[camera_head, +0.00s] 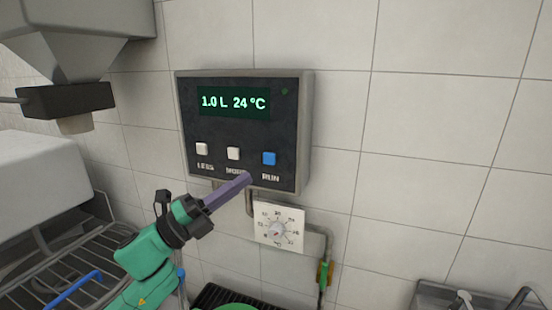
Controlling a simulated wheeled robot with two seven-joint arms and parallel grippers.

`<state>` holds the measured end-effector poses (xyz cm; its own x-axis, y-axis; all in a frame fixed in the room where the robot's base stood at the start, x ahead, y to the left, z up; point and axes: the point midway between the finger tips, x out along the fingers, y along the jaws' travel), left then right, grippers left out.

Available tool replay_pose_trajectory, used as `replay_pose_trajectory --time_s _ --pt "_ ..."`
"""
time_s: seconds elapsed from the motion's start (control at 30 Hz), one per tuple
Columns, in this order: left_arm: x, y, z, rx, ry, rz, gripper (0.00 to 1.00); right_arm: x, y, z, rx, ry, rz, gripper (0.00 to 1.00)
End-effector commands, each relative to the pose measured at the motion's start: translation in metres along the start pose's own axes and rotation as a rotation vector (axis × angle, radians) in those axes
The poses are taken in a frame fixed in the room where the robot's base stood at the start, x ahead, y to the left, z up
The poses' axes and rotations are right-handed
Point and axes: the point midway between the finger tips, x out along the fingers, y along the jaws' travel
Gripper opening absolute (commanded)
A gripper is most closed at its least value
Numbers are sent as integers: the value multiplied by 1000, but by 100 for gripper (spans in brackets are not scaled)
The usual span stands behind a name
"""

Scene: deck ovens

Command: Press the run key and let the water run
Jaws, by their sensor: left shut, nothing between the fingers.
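The dark control box (243,130) is fixed to the tiled wall. Its display (233,101) reads "1.0 L 24 °C" in green. Below it are a white LESS key (202,149), a white MORE key (233,153) and a blue RUN key (269,158). My left gripper (246,178) is shut and empty, its tips just below and left of the RUN key, over the label row. I cannot tell whether the tips touch the panel. No water shows. My right gripper is not in view.
A green round thing (236,307) sits at the bottom edge. A wire rack (60,262) is at left, a sink edge (450,298) at right.

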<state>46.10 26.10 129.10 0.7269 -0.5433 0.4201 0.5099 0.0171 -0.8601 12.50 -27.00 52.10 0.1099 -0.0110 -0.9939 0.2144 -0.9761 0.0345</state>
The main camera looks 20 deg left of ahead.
Motion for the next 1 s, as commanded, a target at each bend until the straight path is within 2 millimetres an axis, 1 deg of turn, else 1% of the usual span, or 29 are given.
replay_pose_trajectory --time_s 0.1,0.2,0.27,0.53,0.6,0.73,0.87,1.0 --pt "0 0 1 -1 -1 0 0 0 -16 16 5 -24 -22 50" --pt "4 2 3 -1 -1 -1 0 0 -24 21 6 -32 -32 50" --pt "7 5 6 -1 -2 -1 0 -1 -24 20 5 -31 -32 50" --pt "35 22 27 0 -3 -2 0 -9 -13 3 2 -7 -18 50" --pt "43 28 32 0 -3 0 0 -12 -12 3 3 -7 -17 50" --pt "53 40 40 0 -3 -1 0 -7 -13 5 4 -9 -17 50" --pt "59 44 44 0 -3 0 0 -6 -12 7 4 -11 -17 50" --pt "61 46 45 -2 -2 1 0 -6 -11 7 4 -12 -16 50"
